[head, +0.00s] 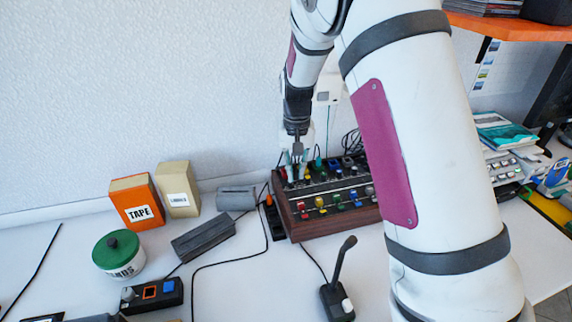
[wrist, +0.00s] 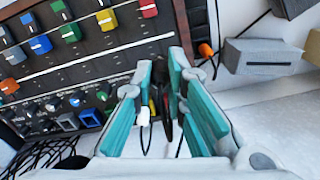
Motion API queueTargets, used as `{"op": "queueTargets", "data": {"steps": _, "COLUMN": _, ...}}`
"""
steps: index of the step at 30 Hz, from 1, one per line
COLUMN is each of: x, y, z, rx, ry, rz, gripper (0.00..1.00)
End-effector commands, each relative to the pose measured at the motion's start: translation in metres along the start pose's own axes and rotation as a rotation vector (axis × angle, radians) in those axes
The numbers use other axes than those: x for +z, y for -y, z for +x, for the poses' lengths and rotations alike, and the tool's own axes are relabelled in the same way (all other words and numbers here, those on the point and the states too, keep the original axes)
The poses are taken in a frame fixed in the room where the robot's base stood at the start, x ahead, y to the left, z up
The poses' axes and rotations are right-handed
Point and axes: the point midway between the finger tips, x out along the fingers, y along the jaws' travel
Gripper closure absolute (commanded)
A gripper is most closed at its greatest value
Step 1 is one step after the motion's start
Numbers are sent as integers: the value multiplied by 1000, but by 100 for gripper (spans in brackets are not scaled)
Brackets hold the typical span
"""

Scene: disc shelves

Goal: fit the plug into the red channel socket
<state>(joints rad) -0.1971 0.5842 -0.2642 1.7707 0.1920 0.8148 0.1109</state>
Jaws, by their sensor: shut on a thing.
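My gripper (head: 296,170) points down over the back left end of the wood-sided mixer (head: 290,217). In the wrist view, the teal fingers of my gripper (wrist: 164,78) are closed on a dark, slim piece, the plug (wrist: 162,103), mostly hidden between them. The red fader cap (head: 303,207) is leftmost in the mixer's front row; it also shows at the top of the wrist view (wrist: 148,9). The red channel's socket is hidden by my fingers, so I cannot tell whether the plug touches it.
A black power strip (head: 274,222) lies along the mixer's left side. A grey box (head: 236,198), a tape box (head: 137,203) and a green-lidded tin (head: 118,255) stand to the left. A desk microphone (head: 338,292) stands in front. Loose cables cross the table.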

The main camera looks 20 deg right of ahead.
Motion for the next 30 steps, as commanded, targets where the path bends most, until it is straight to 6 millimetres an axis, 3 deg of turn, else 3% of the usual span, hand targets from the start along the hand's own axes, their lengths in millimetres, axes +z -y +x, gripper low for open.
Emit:
{"op": "queueTargets", "data": {"steps": 6, "x": -50, "y": 13, "z": 6, "rx": 1, "ry": -1, "rz": 1, "gripper": 100}}
{"op": "queueTargets", "data": {"steps": 12, "x": -79, "y": 22, "z": 9, "rx": 0, "ry": -1, "rz": 0, "gripper": 100}}
{"op": "queueTargets", "data": {"steps": 17, "x": -86, "y": 24, "z": 9, "rx": -1, "ry": 1, "rz": 0, "gripper": 100}}
{"op": "queueTargets", "data": {"steps": 25, "x": -85, "y": 24, "z": 40, "rx": 1, "ry": 3, "rz": 0, "gripper": 100}}
{"op": "queueTargets", "data": {"steps": 30, "x": -86, "y": 24, "z": 43, "rx": -1, "ry": 1, "rz": 0, "gripper": 100}}
